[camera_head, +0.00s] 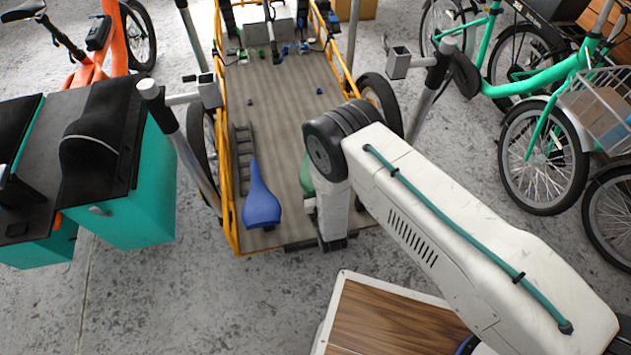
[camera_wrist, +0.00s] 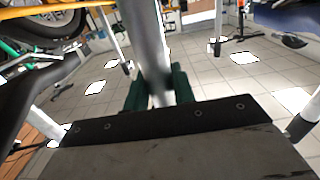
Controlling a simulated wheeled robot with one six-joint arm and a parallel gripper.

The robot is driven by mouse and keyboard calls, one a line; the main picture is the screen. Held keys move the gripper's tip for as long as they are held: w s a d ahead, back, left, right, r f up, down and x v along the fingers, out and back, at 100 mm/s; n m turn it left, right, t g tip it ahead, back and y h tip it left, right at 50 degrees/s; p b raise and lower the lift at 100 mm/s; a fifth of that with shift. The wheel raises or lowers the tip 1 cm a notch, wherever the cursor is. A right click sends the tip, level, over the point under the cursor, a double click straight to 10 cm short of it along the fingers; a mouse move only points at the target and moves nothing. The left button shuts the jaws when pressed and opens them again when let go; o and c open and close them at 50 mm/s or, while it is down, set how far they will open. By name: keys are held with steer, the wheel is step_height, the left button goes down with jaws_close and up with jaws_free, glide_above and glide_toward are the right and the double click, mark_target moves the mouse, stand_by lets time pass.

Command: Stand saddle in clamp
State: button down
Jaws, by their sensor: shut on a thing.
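My gripper (camera_wrist: 158,92) shows in the wrist view, its dark green fingers shut around a grey metal tube (camera_wrist: 148,40), apparently a saddle's post. In the head view my wrist hangs over the near end of the cargo bed and hides the fingers. A green saddle-like piece (camera_head: 306,173) shows just left of my wrist, mostly hidden by it; I cannot tell whether it belongs to the held tube. A blue saddle (camera_head: 261,200) is at the bed's near left, nose away. Box-shaped heads on posts stand left (camera_head: 209,91) and right (camera_head: 398,62); I cannot tell which is the clamp.
The cargo bed (camera_head: 285,110) has yellow side rails, a black ladder-like rack (camera_head: 243,146) and small parts at its far end. A teal box (camera_head: 150,195) stands left. A green bike (camera_head: 540,85) stands right. A wooden-topped surface (camera_head: 385,325) is in front.

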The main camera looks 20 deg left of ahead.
steer(key=shift+r, duration=3.5)
